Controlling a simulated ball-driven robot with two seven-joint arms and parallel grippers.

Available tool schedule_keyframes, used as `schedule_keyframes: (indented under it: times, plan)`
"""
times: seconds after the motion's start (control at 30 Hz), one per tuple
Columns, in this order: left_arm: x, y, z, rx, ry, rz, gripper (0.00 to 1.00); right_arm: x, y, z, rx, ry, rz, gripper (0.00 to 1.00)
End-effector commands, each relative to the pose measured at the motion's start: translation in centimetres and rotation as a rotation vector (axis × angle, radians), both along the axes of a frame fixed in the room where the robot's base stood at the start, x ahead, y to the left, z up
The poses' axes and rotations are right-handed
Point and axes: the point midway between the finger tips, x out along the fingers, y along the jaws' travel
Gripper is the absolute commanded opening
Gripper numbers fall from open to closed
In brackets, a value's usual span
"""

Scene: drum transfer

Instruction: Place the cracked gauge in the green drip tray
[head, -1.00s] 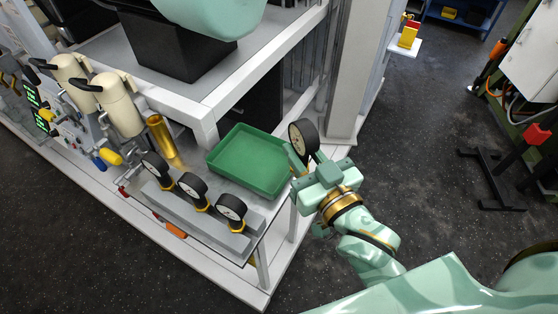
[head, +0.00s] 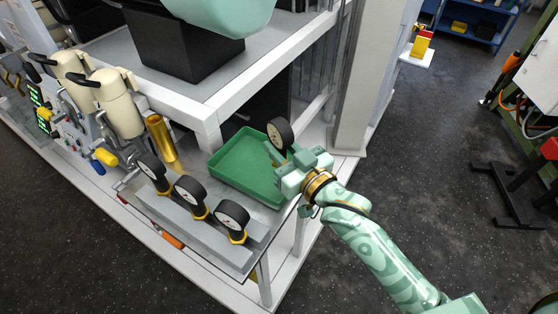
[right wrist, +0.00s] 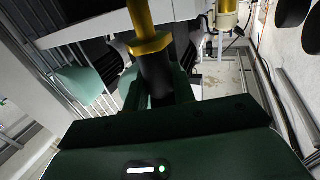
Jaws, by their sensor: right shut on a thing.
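A round gauge (head: 280,133) with a black case and a pale dial is held upright by my right gripper (head: 277,157). It stands over the right part of the green drip tray (head: 232,176). No crack can be made out at this size. In the right wrist view, the gripper (right wrist: 160,88) is closed around the gauge's stem, and a brass fitting (right wrist: 148,45) shows beyond the fingers. The tray looks empty and lies on the bench's grey top. My left gripper is not in view.
Several similar gauges (head: 189,191) stand in a grey block (head: 185,222) in front of the tray. A brass cylinder (head: 160,138) stands left of the tray. A white post (head: 355,90) rises behind, and a shelf with a black bin (head: 180,45) overhangs the back.

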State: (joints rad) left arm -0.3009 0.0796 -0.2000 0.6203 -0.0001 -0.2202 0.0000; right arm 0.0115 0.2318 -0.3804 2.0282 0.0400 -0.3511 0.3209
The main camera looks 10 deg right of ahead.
Motion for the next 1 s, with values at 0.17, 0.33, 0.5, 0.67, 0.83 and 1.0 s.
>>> schedule_keyframes:
  times: [0.17,0.33,0.5,0.67,0.83,1.0]
  plan:
    - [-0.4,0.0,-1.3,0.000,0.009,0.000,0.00,1.7,-0.4,-2.1,0.001,-0.003,0.000,0.00]
    - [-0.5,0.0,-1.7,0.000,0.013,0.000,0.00,2.5,-0.6,-3.0,0.000,-0.004,0.000,0.00]
    - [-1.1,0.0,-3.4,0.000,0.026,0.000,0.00,2.7,-0.7,-6.2,0.002,0.001,0.001,0.00]
    - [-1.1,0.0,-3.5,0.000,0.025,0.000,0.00,2.7,-0.7,-6.3,0.001,-0.004,0.000,0.00]
    - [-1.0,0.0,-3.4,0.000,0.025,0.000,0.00,2.7,-0.7,-6.3,0.002,-0.004,0.001,0.00]
    - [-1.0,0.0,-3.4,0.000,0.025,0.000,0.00,2.6,-0.7,-6.5,0.001,-0.002,0.000,0.48]
